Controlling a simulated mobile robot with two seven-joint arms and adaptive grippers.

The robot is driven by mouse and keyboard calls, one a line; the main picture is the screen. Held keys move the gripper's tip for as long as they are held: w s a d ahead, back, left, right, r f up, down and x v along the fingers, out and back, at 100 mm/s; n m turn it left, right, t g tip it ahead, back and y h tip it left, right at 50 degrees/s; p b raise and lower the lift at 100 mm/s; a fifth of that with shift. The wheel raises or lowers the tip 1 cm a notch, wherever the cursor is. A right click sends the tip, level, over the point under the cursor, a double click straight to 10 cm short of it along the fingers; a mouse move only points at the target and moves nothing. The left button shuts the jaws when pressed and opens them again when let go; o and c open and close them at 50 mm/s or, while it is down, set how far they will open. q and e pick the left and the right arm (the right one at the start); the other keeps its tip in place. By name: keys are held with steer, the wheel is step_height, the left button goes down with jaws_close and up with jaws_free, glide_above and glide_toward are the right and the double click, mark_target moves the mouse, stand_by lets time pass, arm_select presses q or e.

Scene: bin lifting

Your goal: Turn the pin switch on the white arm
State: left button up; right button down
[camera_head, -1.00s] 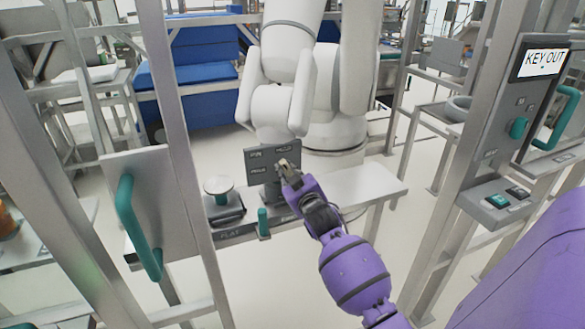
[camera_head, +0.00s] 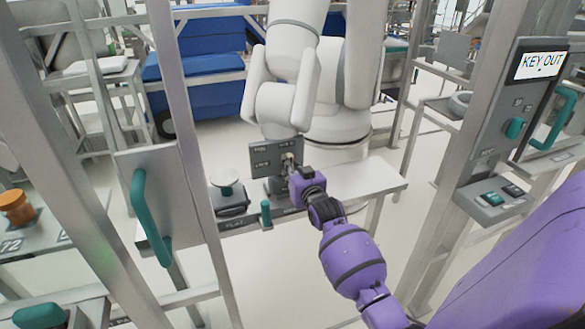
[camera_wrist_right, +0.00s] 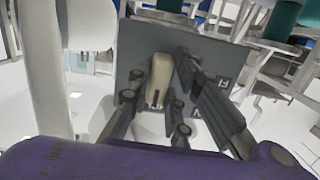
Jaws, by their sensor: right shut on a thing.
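The white arm (camera_head: 290,105) stands behind a low bench in the head view. A dark grey panel (camera_head: 262,160) with small labels is in front of its base, and its face fills the middle of the right wrist view (camera_wrist_right: 215,55). The pin switch is a pale beige knob (camera_wrist_right: 160,78) on this panel. My right gripper (camera_head: 291,168) is at the panel's right half. In the wrist view its fingers (camera_wrist_right: 157,95) are shut on the knob, one on each side. My left gripper is not in view.
The bench (camera_head: 345,185) carries a round-topped button (camera_head: 225,182) and a small teal handle (camera_head: 266,214). A grey post at right holds a "KEY OUT" screen (camera_head: 540,65) and a teal knob (camera_head: 515,127). A door with a teal handle (camera_head: 145,220) is at left.

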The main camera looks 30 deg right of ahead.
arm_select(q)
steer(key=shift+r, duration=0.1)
arm_select(e)
steer(key=c, duration=1.6)
jaws_free()
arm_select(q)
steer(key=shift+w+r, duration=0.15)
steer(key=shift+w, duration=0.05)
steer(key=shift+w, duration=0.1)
arm_select(e)
steer(key=shift+s, duration=0.1)
steer(key=v, duration=1.2)
steer(key=shift+r, duration=0.1)
